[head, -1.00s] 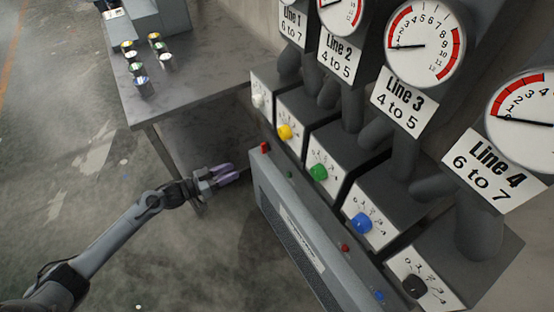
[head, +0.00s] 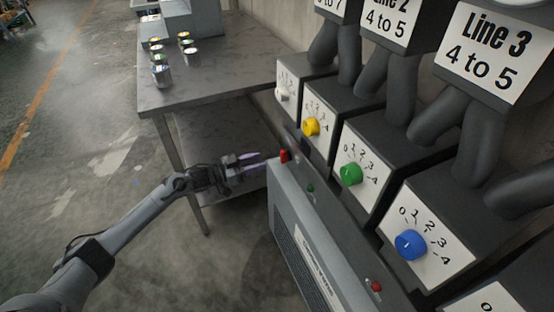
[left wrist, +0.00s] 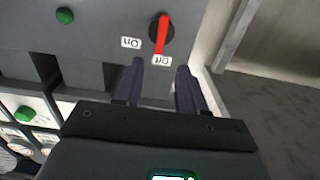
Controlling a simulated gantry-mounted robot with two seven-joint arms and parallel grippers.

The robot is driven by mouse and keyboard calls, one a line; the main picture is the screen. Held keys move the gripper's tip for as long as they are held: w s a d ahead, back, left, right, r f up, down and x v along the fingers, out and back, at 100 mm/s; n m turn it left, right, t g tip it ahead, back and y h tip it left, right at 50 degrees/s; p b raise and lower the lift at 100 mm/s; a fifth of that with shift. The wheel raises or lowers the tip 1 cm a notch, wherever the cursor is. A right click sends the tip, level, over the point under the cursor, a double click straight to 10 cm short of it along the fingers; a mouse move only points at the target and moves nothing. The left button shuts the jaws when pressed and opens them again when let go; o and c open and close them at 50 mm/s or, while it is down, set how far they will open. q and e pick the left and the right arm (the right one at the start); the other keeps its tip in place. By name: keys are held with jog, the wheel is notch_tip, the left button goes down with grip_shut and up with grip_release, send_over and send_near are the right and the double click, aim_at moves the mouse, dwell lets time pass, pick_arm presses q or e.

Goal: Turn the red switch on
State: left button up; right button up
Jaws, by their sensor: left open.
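The red switch (head: 284,156) stands at the far end of the grey cabinet's top. In the left wrist view its red handle (left wrist: 162,34) lies on a round black base, with one end toward the "Off" label (left wrist: 161,61). The "On" label (left wrist: 131,43) sits to the left of it. My left gripper (head: 260,160) is just left of the switch in the head view, open, with purple fingers. In the wrist view the gap between its fingertips (left wrist: 160,70) lines up with the switch, and the fingers look apart from the handle. My right gripper is not in view.
A green button (head: 310,188) and a red button (head: 376,286) sit on the same cabinet (head: 300,245). Dial boxes with white, yellow, green and blue knobs stand behind it. A metal table (head: 225,88) with several paint cans is at the back left.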

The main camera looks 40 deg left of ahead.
aim_at(285, 156)
pick_arm(q)
jog(key=shift+b+x, duration=1.75)
jog(key=shift+x, duration=2.25)
grip_shut()
